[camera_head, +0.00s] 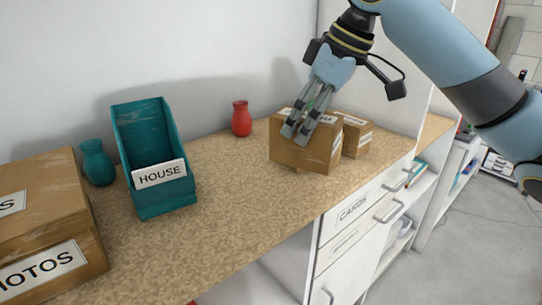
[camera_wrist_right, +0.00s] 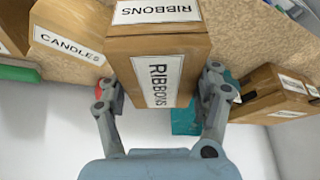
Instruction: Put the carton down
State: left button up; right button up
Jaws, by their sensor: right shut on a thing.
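The carton (camera_head: 291,155) is a brown box over the wooden shelf top (camera_head: 230,190), in the right half of the head view. In the right wrist view the carton (camera_wrist_right: 185,45) shows white labels reading RIBBONS. My right gripper (camera_head: 296,135) reaches it from above, with its fingers at the top of the carton. In the wrist view its fingers lie on both sides of the carton, shut on it. I cannot tell whether the carton's underside touches the shelf top. My left gripper is not in view.
A second brown box (camera_head: 357,138) stands close behind the carton, and a CANDLES box (camera_wrist_right: 70,45) shows in the wrist view. A red vase (camera_head: 241,119), teal HOUSE file box (camera_head: 150,195), teal vase (camera_head: 97,163) and PHOTOS box (camera_head: 45,220) stand left. The shelf's middle is clear.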

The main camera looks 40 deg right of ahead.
jog(key=shift+w+a+f+b, duration=0.1)
jog(key=shift+w+a+f, duration=0.45)
jog(key=shift+w+f, duration=0.65)
jog(key=shift+w+a+f+b, duration=0.15)
jog(key=shift+w+a+f, duration=0.5)
jog(key=shift+f, duration=0.85)
jog(key=shift+w+a+f+b, duration=0.1)
jog(key=shift+w+a+f, duration=0.35)
jog(key=shift+w+f, duration=0.8)
jog(key=shift+s+f, duration=0.2)
jog(key=o, duration=1.3)
jog(key=p+v, duration=0.1)
jog(key=v, duration=1.1)
jog(key=shift+r, duration=0.15)
